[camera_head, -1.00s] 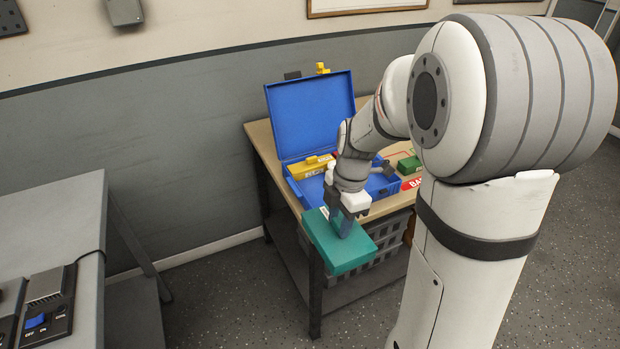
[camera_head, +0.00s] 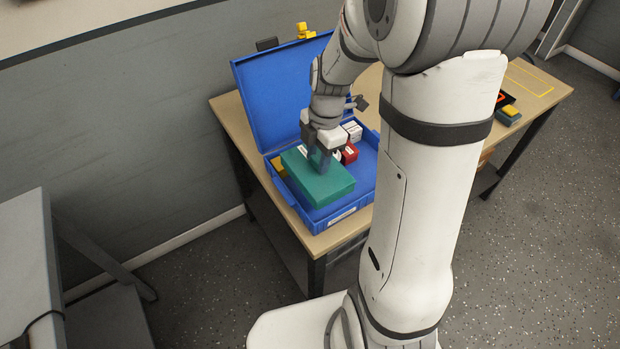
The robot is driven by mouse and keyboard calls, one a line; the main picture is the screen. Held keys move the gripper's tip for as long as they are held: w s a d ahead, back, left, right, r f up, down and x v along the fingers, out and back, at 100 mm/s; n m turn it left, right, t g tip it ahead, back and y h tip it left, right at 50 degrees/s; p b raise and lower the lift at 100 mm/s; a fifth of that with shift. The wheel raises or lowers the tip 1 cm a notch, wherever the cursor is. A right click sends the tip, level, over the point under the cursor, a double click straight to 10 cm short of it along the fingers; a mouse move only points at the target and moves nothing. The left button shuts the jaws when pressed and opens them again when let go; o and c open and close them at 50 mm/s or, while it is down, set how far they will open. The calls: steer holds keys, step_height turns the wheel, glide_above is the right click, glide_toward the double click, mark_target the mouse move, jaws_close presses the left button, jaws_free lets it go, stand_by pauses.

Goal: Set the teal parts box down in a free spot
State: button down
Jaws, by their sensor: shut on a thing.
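The teal parts box (camera_head: 327,185) is in my gripper (camera_head: 319,163), which is shut on it from above. The box is over the open blue case (camera_head: 316,214) on the wooden table, covering part of the case's inside. I cannot tell whether it touches the case or hangs a little above it. The blue lid (camera_head: 272,105) stands open behind. A red box (camera_head: 349,153) and a white box (camera_head: 353,131) are in the case, to the right of my gripper. A yellow thing (camera_head: 277,164) shows at the case's left side, mostly hidden by the teal box.
The wooden table (camera_head: 228,110) has a narrow bare strip left of the case. Its right part has a yellow outlined area (camera_head: 530,79) that looks bare, beside a dark item with a yellow top (camera_head: 509,112). My arm hides the middle. A grey bench (camera_head: 25,265) stands at left.

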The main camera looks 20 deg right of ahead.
mark_target(316, 167)
step_height(316, 167, down, 4)
steer(key=shift+w+a+r, duration=0.1)
steer(key=shift+a, duration=0.05)
steer(key=shift+f, duration=1.85)
steer(key=shift+f, duration=0.15)
steer(key=c, duration=0.9)
jaws_free()
